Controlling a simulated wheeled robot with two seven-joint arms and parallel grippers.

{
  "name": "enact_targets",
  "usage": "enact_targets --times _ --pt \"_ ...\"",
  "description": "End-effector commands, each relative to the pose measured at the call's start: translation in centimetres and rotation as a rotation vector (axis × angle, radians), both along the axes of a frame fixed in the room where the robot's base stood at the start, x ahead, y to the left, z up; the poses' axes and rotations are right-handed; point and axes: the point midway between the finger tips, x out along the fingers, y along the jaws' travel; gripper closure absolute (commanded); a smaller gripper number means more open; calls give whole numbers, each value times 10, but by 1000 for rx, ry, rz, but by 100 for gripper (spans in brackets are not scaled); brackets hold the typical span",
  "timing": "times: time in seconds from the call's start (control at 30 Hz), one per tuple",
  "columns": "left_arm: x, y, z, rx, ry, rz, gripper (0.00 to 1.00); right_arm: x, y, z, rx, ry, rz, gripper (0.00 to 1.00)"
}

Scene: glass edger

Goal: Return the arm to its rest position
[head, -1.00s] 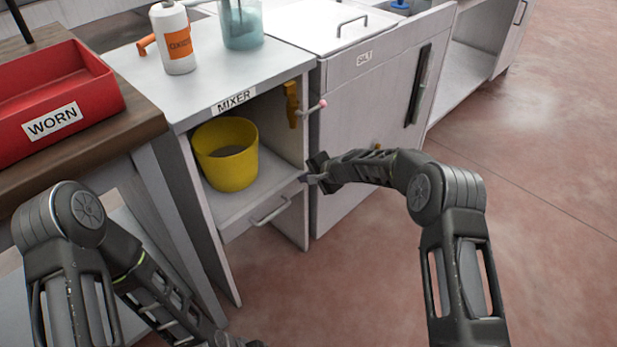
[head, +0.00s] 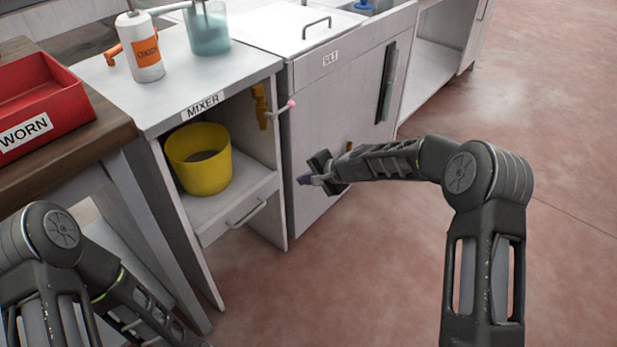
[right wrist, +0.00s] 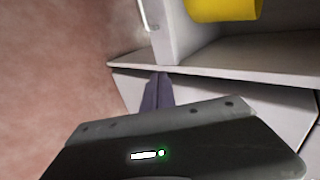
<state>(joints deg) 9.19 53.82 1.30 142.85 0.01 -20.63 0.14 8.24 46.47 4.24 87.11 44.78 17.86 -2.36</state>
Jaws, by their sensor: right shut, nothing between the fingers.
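My right gripper (head: 308,179) is shut and empty. It points left, in front of the grey cabinet door (head: 330,125) marked SLT, to the right of the mixer cabinet's shelf. In the right wrist view its shut fingers (right wrist: 157,92) show against the shelf edge, with nothing held. My right arm (head: 470,175) reaches in from the lower right with its elbow bent. My left arm (head: 55,240) is folded at the lower left, and its gripper is out of the picture.
The open mixer cabinet holds a yellow bucket (head: 200,160) on its shelf (head: 240,192); it also shows in the right wrist view (right wrist: 222,8). A yellow valve with a pink-tipped lever (head: 290,104) sticks out above. A red WORN bin (head: 40,125) stands left. Floor (head: 570,230) is clear at right.

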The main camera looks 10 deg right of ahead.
Motion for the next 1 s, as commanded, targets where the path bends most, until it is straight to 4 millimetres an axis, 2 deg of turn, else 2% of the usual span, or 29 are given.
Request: enact_targets --times 0.2,0.63,0.77,0.87,0.97,1.0 --pt "-1 -1 2 -1 1 -2 100 -8 -6 9 2 1 1 100" --pt "-1 -1 2 -1 1 -2 100 -8 -6 8 1 2 1 100" --pt "-1 0 2 -1 1 -2 100 -4 -12 7 -23 -10 -17 100" --pt "-1 0 2 -1 1 -2 100 -16 -19 -15 -104 -9 -12 100" --pt "-1 0 2 -1 1 -2 100 -47 -20 -52 -201 17 29 100" --pt "-1 0 2 -1 1 -2 100 -64 -20 -70 -242 30 54 100"
